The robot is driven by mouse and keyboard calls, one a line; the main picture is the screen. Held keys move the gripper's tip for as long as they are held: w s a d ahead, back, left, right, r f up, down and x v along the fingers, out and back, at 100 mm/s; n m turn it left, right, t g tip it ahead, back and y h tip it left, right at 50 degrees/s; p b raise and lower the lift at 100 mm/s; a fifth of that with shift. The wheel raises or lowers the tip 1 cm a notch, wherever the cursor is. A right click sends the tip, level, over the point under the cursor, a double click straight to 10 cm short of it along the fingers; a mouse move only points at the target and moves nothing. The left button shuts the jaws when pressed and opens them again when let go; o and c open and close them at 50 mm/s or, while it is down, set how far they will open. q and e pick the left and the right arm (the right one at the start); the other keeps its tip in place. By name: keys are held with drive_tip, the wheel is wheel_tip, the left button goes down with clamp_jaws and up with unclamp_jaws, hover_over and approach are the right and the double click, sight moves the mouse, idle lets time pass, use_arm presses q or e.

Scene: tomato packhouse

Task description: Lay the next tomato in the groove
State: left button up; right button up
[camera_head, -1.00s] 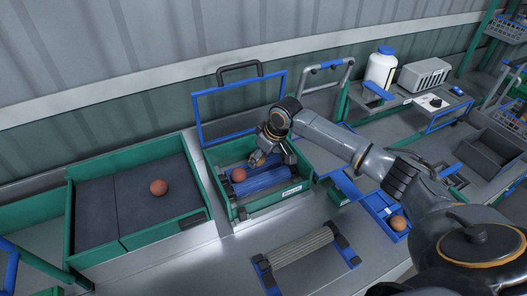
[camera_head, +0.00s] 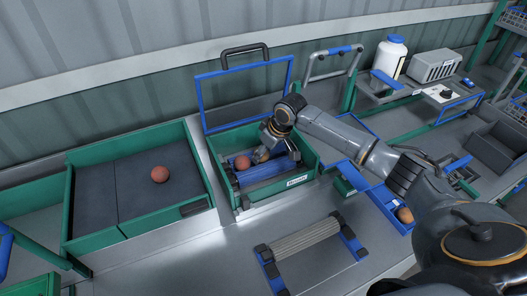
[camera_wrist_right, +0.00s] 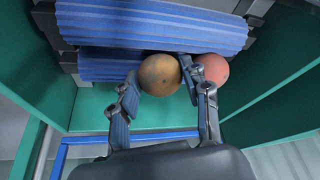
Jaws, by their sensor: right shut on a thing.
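My right gripper (camera_wrist_right: 166,108) is shut on an orange-brown tomato (camera_wrist_right: 159,75). In the head view the gripper (camera_head: 261,153) is inside the green roller box (camera_head: 312,163), at the far side of the blue ribbed rollers (camera_head: 268,172). The rollers (camera_wrist_right: 150,28) fill the top of the wrist view, and the held tomato overlaps the edge of the nearer one. A redder tomato (camera_wrist_right: 212,69) is right beside the right-hand finger. It shows left of the gripper in the head view (camera_head: 242,162). Contact under the held tomato is hidden. My left gripper is out of view.
A red tomato (camera_head: 160,174) lies in the dark-lined green tray (camera_head: 159,228) at left. Another tomato (camera_head: 405,215) sits in a blue bin (camera_head: 385,205) at right. A grey ribbed roller stand (camera_head: 306,238) is in front. A blue frame (camera_head: 243,93) stands behind the box.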

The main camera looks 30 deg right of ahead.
idle(0.3)
drive_tip(key=shift+f, duration=0.45)
drive_tip(key=o, duration=0.9)
drive_tip(key=shift+c, duration=0.2)
drive_tip(key=shift+c, duration=0.2)
drive_tip(key=shift+c, duration=1.4)
